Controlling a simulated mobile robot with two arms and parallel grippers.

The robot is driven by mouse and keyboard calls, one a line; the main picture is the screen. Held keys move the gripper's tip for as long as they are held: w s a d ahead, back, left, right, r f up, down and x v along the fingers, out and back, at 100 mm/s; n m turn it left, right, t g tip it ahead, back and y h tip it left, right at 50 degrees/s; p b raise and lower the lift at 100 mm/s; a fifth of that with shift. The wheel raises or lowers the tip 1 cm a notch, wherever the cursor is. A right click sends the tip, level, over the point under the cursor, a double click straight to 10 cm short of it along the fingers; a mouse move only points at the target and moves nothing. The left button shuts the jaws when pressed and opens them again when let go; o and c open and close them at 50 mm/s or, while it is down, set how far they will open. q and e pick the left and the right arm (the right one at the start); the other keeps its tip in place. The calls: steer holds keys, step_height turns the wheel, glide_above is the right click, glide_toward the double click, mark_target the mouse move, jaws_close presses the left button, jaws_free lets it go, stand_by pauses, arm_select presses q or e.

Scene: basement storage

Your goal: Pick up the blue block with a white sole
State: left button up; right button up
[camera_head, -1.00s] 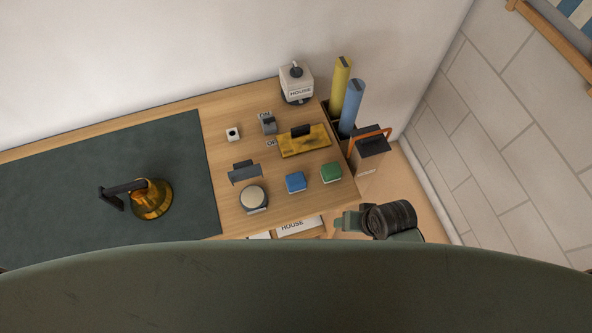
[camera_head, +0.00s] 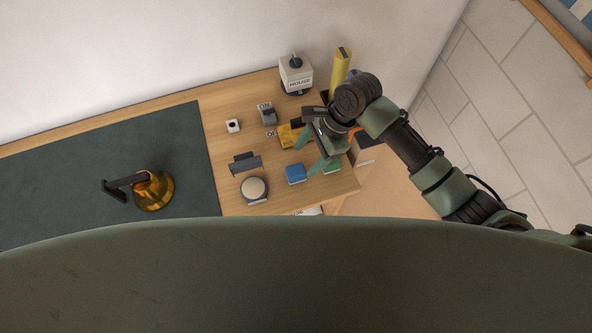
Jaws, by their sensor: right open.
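The blue block (camera_head: 296,174) sits on the wooden table, left of the green block (camera_head: 333,167). Its white sole shows only as a thin pale edge at its base. My right gripper (camera_head: 309,159) is open and empty, reaching in from the right. Its fingers are spread above the table, just behind and above the blue and green blocks. The gripper partly covers the green block and the yellow plate (camera_head: 288,137). My left gripper is not in view.
A round beige-topped button (camera_head: 253,188) stands left of the blue block, near a dark grey bracket (camera_head: 244,162). A white HOUSE box (camera_head: 296,75) and yellow tube (camera_head: 340,70) stand behind. A brass lamp (camera_head: 154,190) rests on the dark mat (camera_head: 60,190).

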mark_target(297, 170)
steer(key=shift+m, duration=0.6)
steer(key=p+x, duration=0.1)
steer(key=x, duration=0.6)
steer(key=shift+s+a, duration=0.15)
steer(key=shift+s, duration=0.05)
jaws_close()
